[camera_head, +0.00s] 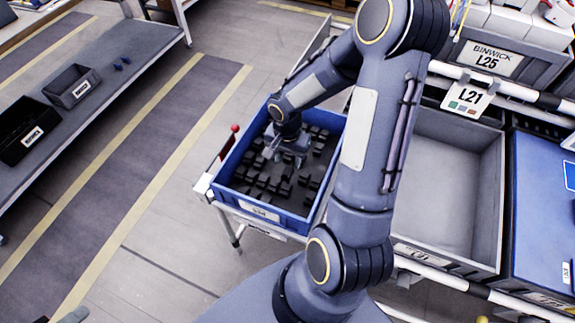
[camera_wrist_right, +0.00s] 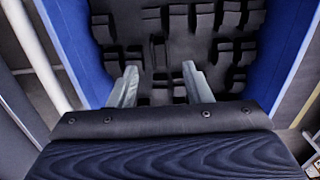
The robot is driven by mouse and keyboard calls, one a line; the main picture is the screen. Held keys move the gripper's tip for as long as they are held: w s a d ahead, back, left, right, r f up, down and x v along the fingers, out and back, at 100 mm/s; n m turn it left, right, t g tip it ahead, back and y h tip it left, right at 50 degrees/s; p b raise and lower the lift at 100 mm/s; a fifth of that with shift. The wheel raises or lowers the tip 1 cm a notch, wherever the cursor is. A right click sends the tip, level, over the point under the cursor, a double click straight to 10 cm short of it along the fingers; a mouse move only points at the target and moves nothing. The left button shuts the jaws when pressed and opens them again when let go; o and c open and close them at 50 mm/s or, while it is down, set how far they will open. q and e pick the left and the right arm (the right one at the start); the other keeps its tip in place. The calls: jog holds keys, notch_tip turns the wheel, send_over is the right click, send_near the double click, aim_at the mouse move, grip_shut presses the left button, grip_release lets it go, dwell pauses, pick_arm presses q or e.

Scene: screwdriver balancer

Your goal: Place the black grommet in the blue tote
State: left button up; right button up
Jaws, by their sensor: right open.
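The blue tote (camera_head: 290,222) stands left of my right arm in the head view. Its floor is covered with several dark block-like pieces (camera_head: 262,180). In the right wrist view the tote's blue wall (camera_wrist_right: 75,45) shows on both sides of the dark pieces (camera_wrist_right: 220,50). My right gripper (camera_head: 284,158) is inside the tote's outline, pointing down. Its two grey fingers are apart in the right wrist view (camera_wrist_right: 159,72), with nothing visible held between them. I cannot pick out the black grommet among the dark pieces. My left gripper is not clearly visible.
An empty grey tote (camera_head: 450,190) is right of my right arm, with a blue surface (camera_head: 540,220) beyond it. A red-tipped post (camera_head: 234,129) stands beside the blue tote. A low shelf (camera_head: 110,85) with bins is far left. The striped floor between is clear.

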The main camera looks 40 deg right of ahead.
notch_tip(320, 180, up, 5)
notch_tip(320, 180, up, 9)
jog(key=n+t, duration=0.2)
jog(key=n, duration=0.1)
send_over(287, 171)
jog(key=s+a, duration=0.4)
jog(key=s+a+r+n+t+y, duration=0.3)
jog(key=s+a+r+n, duration=0.3)
jog(key=s+a+n, duration=0.2)
jog(key=shift+s+a+r+t+y, duration=0.2)
jog(key=shift+s+t+y, duration=0.15)
jog(key=shift+s, duration=0.5)
jog(key=shift+p, duration=0.35)
